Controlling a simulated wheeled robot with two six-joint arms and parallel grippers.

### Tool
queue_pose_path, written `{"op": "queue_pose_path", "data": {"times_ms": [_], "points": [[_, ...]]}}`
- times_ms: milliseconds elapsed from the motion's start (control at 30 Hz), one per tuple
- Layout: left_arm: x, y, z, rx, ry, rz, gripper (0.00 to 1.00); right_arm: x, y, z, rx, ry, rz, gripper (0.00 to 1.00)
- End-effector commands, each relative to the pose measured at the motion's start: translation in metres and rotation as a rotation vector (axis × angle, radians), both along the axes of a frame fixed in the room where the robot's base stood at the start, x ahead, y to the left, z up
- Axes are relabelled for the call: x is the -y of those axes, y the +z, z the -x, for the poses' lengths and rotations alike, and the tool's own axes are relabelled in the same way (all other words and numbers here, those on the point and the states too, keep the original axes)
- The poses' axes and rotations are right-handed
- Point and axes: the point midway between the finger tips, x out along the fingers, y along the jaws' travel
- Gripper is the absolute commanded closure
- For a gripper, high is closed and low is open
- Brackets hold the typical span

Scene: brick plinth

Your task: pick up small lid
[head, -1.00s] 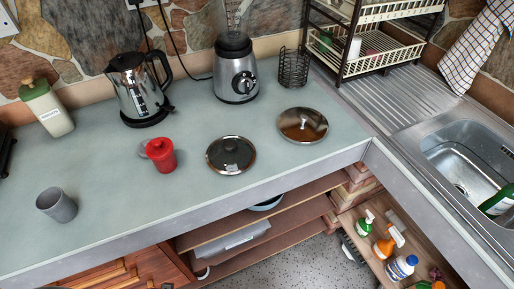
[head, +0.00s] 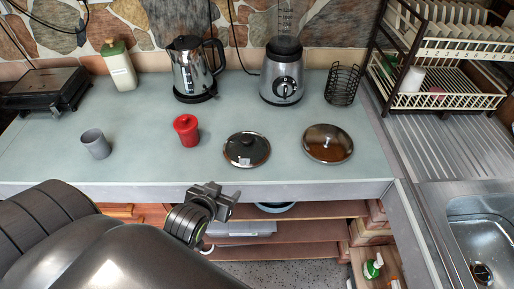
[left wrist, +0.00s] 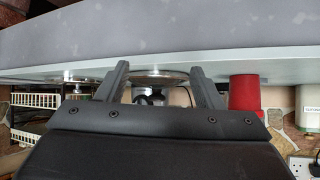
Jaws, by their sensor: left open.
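Two round lids lie on the grey-green counter (head: 150,160). The one with a dark knob (head: 246,149) looks slightly smaller. The other, brownish and shiny with a metal knob (head: 326,143), lies to its right. My left gripper (head: 220,194) is in front of the counter's front edge, nearer than the dark-knobbed lid and apart from it. In the left wrist view, which looks upside down, its two fingers are spread and empty, with a lid (left wrist: 157,79) showing beyond them. My right gripper is not in view.
A red mug (head: 187,131) stands left of the lids and a grey cup (head: 95,144) farther left. A kettle (head: 190,70), a blender (head: 283,75) and a wire holder (head: 343,84) stand behind. A dish rack (head: 440,60) and sink (head: 485,235) are at right.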

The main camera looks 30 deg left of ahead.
Motion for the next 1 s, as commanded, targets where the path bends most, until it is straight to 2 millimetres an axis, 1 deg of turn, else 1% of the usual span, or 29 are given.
{"op": "queue_pose_path", "data": {"times_ms": [33, 133, 200, 300, 367, 467, 800, 1000], "points": [[0.002, 0.021, -0.007, 0.066, 0.006, 0.001, 0.39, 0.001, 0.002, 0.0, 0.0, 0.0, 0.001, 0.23], [0.004, 0.056, -0.015, 0.175, 0.015, 0.002, 0.39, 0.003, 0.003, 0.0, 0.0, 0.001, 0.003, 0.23], [0.005, 0.073, -0.018, 0.23, 0.02, 0.003, 0.39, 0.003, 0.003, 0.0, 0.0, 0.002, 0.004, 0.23], [0.005, 0.085, -0.023, 0.27, 0.024, 0.001, 0.39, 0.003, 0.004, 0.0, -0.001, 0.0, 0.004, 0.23], [0.004, 0.085, -0.028, 0.277, 0.023, 0.001, 0.39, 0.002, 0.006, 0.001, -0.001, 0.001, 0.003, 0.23], [0.001, 0.08, -0.041, 0.277, 0.022, 0.0, 0.39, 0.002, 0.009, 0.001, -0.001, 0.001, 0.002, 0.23], [-0.011, 0.057, -0.093, 0.273, 0.022, 0.0, 0.39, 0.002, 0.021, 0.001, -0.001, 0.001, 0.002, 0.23], [-0.016, 0.046, -0.119, 0.273, 0.023, 0.001, 0.39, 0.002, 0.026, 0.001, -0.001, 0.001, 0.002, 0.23]]}}
